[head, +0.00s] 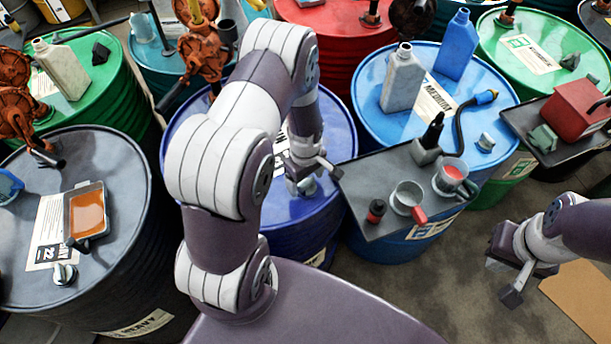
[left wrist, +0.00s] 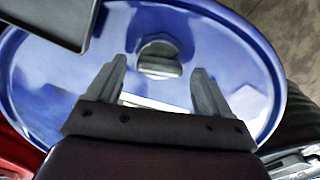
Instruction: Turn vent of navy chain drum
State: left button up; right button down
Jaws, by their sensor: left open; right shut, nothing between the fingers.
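The navy drum (head: 330,130) stands in the middle of the head view, its top partly hidden by my left arm. Its vent (head: 307,187) is a small grey cap near the front right of the lid. In the left wrist view the vent (left wrist: 158,52) sits between and just beyond the fingertips. My left gripper (head: 309,176) is open above the lid, close to the vent, with its fingers on either side in the wrist view; I cannot tell whether they touch it. My right gripper (head: 512,282) is shut and empty at the right, over the floor.
A dark tray (head: 375,225) with metal cups (head: 407,197) juts close to the navy drum's right edge; its corner shows in the left wrist view (left wrist: 40,22). A black drum (head: 130,190) stands left, a blue drum (head: 365,95) right. Open floor lies at lower right.

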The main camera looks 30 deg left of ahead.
pick_arm(q)
jog(key=shift+f, duration=0.15)
jog(key=shift+w+a+f, duration=0.1)
jog(key=c, duration=1)
jog(key=shift+c, duration=0.2)
